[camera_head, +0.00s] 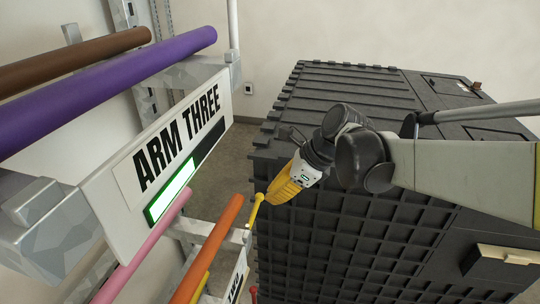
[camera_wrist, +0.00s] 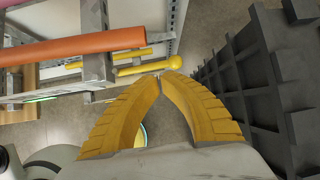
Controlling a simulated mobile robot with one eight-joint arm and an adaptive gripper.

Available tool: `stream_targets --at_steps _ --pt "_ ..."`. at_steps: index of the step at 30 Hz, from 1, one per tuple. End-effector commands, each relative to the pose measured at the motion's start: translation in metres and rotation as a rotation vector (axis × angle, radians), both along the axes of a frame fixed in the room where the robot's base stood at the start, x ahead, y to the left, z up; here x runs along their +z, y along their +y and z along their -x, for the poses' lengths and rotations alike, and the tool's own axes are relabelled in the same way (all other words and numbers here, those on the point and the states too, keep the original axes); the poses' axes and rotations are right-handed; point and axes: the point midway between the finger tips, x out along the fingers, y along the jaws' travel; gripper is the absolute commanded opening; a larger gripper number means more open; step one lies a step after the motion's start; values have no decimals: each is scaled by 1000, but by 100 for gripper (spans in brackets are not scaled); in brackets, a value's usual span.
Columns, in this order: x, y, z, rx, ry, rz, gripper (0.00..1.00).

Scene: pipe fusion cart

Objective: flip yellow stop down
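The yellow stop (camera_head: 254,210) is a thin yellow rod with a round knob, beside the orange bar's end in the head view. In the wrist view the yellow stop (camera_wrist: 148,67) lies nearly level across the picture, its knob just beyond my fingertips. My gripper (camera_head: 271,199) has yellow ribbed fingers and is close to the knob in the head view. In the wrist view the fingertips of my gripper (camera_wrist: 161,77) meet or almost meet, with nothing seen between them. Whether they touch the knob cannot be told.
An orange bar (camera_head: 208,252) and a pink bar (camera_head: 143,247) run beside the stop, under the "ARM THREE" sign (camera_head: 172,158). Purple (camera_head: 110,91) and brown (camera_head: 75,62) bars are above. A large black ribbed crate (camera_head: 340,225) stands close on the right. Floor shows between.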

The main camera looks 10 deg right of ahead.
Motion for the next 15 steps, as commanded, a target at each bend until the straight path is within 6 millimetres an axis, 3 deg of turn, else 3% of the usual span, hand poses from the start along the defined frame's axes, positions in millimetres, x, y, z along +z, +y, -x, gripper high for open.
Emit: stream_targets --at_steps 1,6,15 --pt "-11 5 -2 1 0 0 0" --pt "-30 17 -8 1 -1 0 0" --pt "-37 23 -11 0 0 0 0"
